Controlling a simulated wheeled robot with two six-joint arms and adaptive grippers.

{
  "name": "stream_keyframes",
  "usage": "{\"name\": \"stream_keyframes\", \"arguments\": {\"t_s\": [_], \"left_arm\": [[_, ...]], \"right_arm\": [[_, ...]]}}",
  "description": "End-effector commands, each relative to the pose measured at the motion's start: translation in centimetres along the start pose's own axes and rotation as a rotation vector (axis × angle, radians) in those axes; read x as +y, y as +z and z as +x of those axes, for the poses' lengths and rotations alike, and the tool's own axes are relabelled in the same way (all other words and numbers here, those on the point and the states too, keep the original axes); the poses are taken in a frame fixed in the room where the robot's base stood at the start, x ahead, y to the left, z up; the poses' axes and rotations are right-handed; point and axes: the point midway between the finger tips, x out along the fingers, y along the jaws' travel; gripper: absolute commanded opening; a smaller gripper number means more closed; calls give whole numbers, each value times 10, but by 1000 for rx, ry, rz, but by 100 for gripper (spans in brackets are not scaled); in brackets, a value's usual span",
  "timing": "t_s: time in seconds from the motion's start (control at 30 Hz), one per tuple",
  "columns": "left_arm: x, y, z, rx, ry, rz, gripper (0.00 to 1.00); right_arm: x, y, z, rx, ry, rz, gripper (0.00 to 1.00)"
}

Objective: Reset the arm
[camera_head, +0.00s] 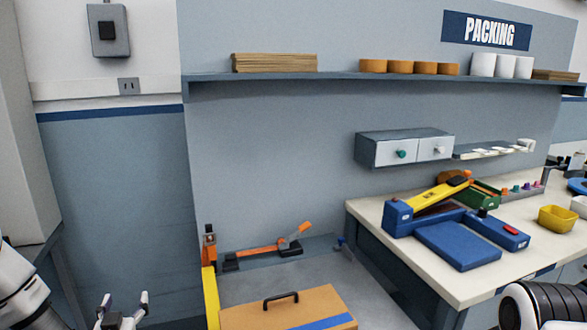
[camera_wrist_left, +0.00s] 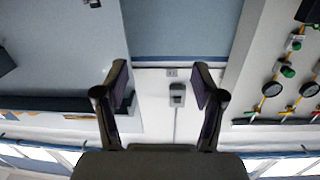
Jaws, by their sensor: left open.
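My left gripper (camera_head: 124,299) shows at the bottom left of the head view, its fingers pointing up and spread apart with nothing between them. It also shows in the left wrist view (camera_wrist_left: 160,82), open and empty, with only wall behind the gap. My left arm enters at the lower left edge of the head view. Part of my right arm (camera_head: 545,304) shows at the bottom right corner; its gripper is out of view.
A white-topped bench (camera_head: 380,217) on the right bears a blue tool (camera_head: 455,245) and a yellow bin (camera_head: 556,218). A brown case (camera_head: 285,311) sits at the bottom centre. A shelf (camera_head: 345,76) runs along the wall. A grey wall box (camera_wrist_left: 177,95) shows beyond the left fingers.

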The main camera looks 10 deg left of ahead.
Motion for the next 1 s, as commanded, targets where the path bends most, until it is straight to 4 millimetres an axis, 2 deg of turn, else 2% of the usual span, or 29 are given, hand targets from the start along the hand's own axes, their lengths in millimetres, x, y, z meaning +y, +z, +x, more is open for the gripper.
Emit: {"name": "stream_keyframes", "arguments": {"t_s": [0.23, 0.37, 0.47, 0.57, 0.6, 0.7, 0.8, 0.87, 0.9, 1.0], "left_arm": [[56, 58, -30, -145, 162, 153, 69], [84, 100, -58, -278, 264, 213, 69], [105, 141, -92, -423, 353, 256, 69], [122, 189, -143, -627, 449, 299, 69], [126, 209, -169, -727, 483, 316, 69], [124, 249, -236, -990, 529, 345, 69], [109, 268, -292, -1249, 494, 337, 69], [97, 272, -314, -1373, 438, 302, 69], [93, 273, -323, -1425, 411, 285, 60], [90, 274, -330, -1473, 374, 257, 60]], "right_arm": [[0, 0, -4, 1, 0, 1, 0], [0, 0, -7, 0, 0, 1, 0], [0, 0, -9, 0, 0, 1, 0], [0, 0, -11, 0, 0, 1, 0], [0, 0, -12, 0, 0, 1, 0], [0, 0, -14, 1, 0, 1, 0], [0, 0, -14, 0, 0, 1, 0], [0, 0, -13, 0, 0, 1, 0], [0, 0, -13, 0, 0, 1, 0], [0, 0, -13, 0, 0, 1, 0]]}}
